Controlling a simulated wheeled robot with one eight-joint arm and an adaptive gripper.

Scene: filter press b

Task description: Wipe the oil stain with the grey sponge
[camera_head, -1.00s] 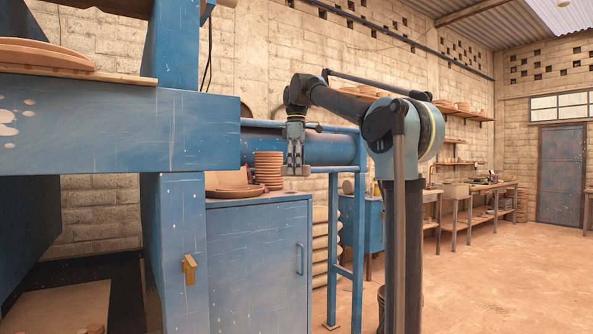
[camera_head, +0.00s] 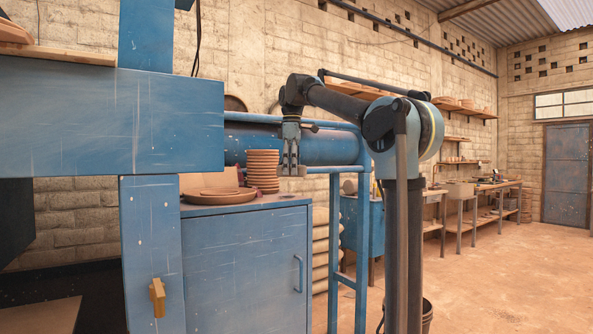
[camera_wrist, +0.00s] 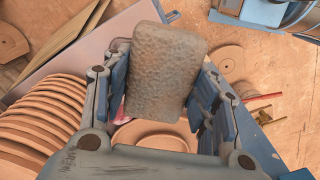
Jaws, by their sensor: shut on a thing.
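My gripper (camera_head: 291,168) hangs with its fingers downward from my arm, in front of the blue press pipe and to the right of a stack of clay plates. In the wrist view the grey-brown sponge (camera_wrist: 168,70) sits between the two fingers, and the gripper is shut on it. The sponge is a rounded block with a rough face and looks held clear of the surfaces below. In the head view the sponge is too small to make out at the fingertips. I see no oil stain that I can identify in either view.
A blue cabinet (camera_head: 243,262) bears the plate stack (camera_head: 263,171) and a wide clay dish (camera_head: 217,197). The blue press beam (camera_head: 110,120) and post (camera_head: 152,245) fill the left. A blue frame stands behind my gripper. The floor at right is open.

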